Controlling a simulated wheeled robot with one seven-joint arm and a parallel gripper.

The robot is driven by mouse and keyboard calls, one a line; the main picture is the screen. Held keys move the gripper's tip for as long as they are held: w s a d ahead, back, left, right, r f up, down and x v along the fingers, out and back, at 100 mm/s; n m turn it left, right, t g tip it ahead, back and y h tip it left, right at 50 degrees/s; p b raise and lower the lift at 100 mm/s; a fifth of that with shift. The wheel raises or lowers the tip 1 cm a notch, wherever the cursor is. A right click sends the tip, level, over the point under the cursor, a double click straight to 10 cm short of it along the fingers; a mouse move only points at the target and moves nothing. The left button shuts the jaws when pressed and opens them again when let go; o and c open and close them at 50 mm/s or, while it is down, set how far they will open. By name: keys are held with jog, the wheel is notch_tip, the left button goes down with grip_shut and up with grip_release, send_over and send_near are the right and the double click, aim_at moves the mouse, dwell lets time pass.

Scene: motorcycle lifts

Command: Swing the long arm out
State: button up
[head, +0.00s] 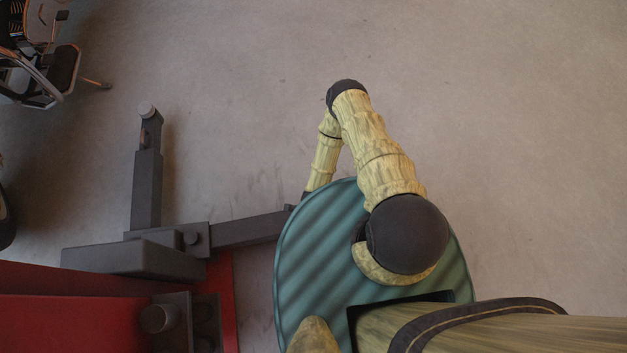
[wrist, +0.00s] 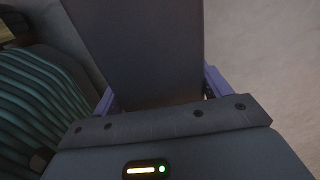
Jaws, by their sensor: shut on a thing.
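The long arm (head: 250,229) is a dark grey bar. In the head view it reaches right from a pivot on the red lift, and its far end goes out of sight behind my body. My gripper (wrist: 159,91) is shut on the long arm. In the wrist view its purple fingers stand on either side of the dark bar (wrist: 145,45). In the head view my gripper is almost wholly hidden by my own teal body and arm.
A second dark arm (head: 147,190) with a round pad on its end points up the picture from the same mount. The red lift (head: 75,320) fills the lower left. A chrome and black motorcycle part (head: 50,75) shows at upper left. The concrete floor is clear above and to the right.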

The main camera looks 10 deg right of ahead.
jog(key=o, duration=1.4)
jog(key=shift+a, duration=0.15)
jog(key=shift+c, duration=0.2)
jog(key=shift+o, duration=0.2)
jog(key=shift+r, duration=0.1)
notch_tip(320, 180, up, 17)
jog(key=p, duration=0.6)
jog(key=shift+w+r, duration=0.1)
jog(key=shift+r, duration=0.05)
